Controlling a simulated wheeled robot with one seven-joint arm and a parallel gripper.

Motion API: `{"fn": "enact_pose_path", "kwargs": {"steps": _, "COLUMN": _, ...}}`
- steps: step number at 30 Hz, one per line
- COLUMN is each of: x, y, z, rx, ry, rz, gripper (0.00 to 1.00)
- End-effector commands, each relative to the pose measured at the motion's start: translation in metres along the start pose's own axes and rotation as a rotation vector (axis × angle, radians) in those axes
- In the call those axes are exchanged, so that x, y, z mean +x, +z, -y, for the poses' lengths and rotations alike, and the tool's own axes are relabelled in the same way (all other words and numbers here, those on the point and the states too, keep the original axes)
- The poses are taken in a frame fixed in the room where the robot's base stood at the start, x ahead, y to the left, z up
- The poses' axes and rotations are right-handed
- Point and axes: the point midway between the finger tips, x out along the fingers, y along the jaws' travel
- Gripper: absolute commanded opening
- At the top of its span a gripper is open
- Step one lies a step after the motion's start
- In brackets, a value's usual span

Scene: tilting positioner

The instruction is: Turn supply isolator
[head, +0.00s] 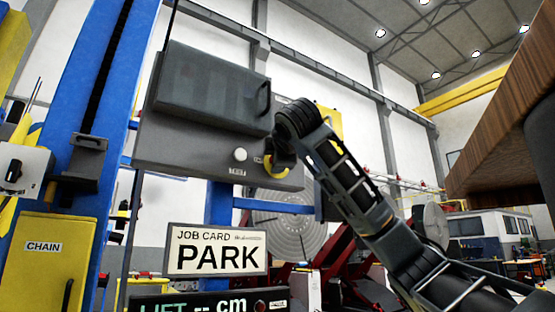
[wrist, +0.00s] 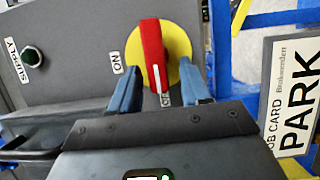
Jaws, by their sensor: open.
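The supply isolator is a red handle (wrist: 153,55) on a yellow disc (wrist: 178,45), on a grey panel. In the wrist view its white line points down to a label partly hidden by my gripper; an ON label (wrist: 117,63) is to its left. My gripper (wrist: 160,72) is open, with one blue finger on each side of the handle's lower end in the picture. I see no contact, and cannot tell how deep the fingers reach. In the head view, my wrist hides most of the isolator; part of the yellow disc (head: 267,170) shows.
A dark SUPPLY lamp (wrist: 32,57) is left of the isolator. A pale TEST button (head: 240,154) and a grey hooded cover with a handle (head: 212,88) are on the same box. A PARK job card (head: 217,250) stands below. A blue column (head: 85,150) rises at left.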

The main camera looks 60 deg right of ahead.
Motion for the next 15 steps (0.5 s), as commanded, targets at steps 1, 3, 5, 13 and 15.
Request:
{"fn": "enact_pose_path", "kwargs": {"steps": 1, "x": 0.0, "y": 0.0, "z": 0.0, "rx": 0.0, "ry": 0.0, "rz": 0.0, "gripper": 0.47}}
{"fn": "enact_pose_path", "kwargs": {"steps": 3, "x": -0.002, "y": 0.0, "z": 0.0, "rx": 0.001, "ry": 0.001, "rz": 0.0, "gripper": 0.47}}
{"fn": "enact_pose_path", "kwargs": {"steps": 5, "x": -0.005, "y": 0.0, "z": 0.0, "rx": 0.001, "ry": 0.002, "rz": 0.0, "gripper": 0.47}}
{"fn": "enact_pose_path", "kwargs": {"steps": 13, "x": -0.046, "y": -0.001, "z": 0.001, "rx": 0.0, "ry": 0.004, "rz": -0.003, "gripper": 0.47}}
{"fn": "enact_pose_path", "kwargs": {"steps": 15, "x": -0.057, "y": -0.001, "z": 0.001, "rx": -0.001, "ry": 0.003, "rz": -0.003, "gripper": 0.47}}
